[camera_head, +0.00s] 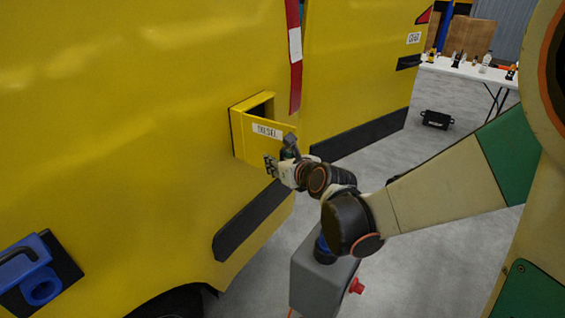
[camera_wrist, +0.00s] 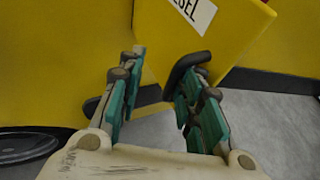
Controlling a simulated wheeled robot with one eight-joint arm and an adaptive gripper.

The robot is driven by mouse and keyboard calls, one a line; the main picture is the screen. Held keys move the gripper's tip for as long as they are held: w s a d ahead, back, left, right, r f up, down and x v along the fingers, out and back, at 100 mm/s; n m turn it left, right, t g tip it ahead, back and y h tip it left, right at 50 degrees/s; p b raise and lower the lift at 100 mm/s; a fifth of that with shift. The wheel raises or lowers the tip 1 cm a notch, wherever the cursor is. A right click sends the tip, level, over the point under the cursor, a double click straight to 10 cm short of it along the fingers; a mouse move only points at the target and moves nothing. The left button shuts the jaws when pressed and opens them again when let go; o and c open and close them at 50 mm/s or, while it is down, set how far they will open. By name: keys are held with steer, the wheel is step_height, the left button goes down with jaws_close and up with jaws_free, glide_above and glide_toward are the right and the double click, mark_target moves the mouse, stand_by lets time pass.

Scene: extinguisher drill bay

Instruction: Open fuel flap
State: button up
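The yellow fuel flap (camera_head: 262,136) with a "DIESEL" label stands partly open on the side of the yellow vehicle, with a dark opening (camera_head: 262,108) showing behind its top edge. In the wrist view the flap (camera_wrist: 225,40) fills the upper middle. Its curved black handle (camera_wrist: 182,68) sticks out from the lower edge, close by the right finger. My gripper (camera_head: 281,157) is at the flap's lower right corner. In the wrist view my gripper (camera_wrist: 160,78) has its fingers spread, with a clear gap between them. Whether the right finger touches the handle I cannot tell.
The vehicle body (camera_head: 120,110) fills the left, with a black side strip (camera_head: 245,220) below the flap. A grey box (camera_head: 318,272) with a red knob stands on the floor below my arm. A white table (camera_head: 480,76) with several small items is at the back right.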

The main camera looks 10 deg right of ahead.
steer(key=v, duration=1.2)
steer(key=shift+s, duration=0.1)
steer(key=s+d+f+n+g+h, duration=0.1)
steer(key=s+n, duration=0.7)
steer(key=n, duration=0.8)
steer(key=s+d+f+n+g+h, duration=0.1)
steer(key=s+d+n+g+h, duration=0.2)
steer(key=s+n, duration=0.6)
steer(key=d+n+g, duration=0.1)
steer(key=d+n, duration=0.1)
steer(key=n, duration=0.5)
steer(key=shift+d+f+g, duration=0.3)
steer(key=shift+d+g, duration=0.1)
steer(key=shift+s, duration=0.1)
